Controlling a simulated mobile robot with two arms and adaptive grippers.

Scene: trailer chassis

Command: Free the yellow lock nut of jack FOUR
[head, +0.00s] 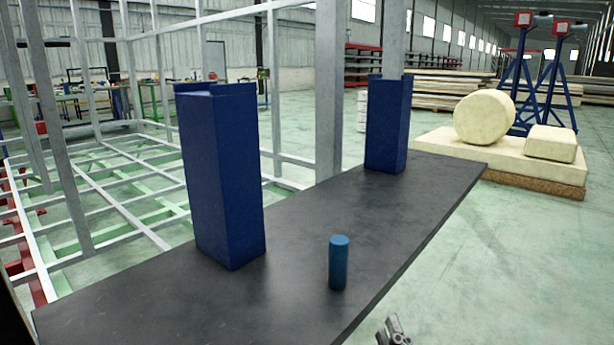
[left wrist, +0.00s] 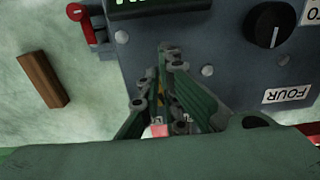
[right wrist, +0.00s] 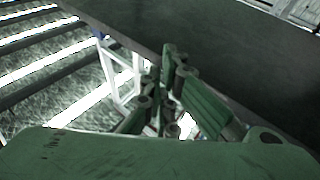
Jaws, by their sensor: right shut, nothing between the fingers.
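In the left wrist view a grey panel (left wrist: 225,50) carries a label reading FOUR (left wrist: 287,95) and a black knob (left wrist: 275,27). My left gripper (left wrist: 162,85) is in front of this panel, left of the label. A small yellow patch shows between its fingers; I cannot tell whether it is the lock nut, or whether the fingers touch it. My right gripper (head: 393,330) is at the bottom edge of the head view, beside the dark tabletop. In the right wrist view (right wrist: 160,90) its fingers are together and empty.
A dark table (head: 300,290) bears two tall blue blocks (head: 222,180) (head: 388,125) and a blue cylinder (head: 338,262). A white frame (head: 130,190) stands behind. A pale padded block (head: 480,165) lies at right. A red-handled part (left wrist: 80,15) and brown bar (left wrist: 43,80) show in the left wrist view.

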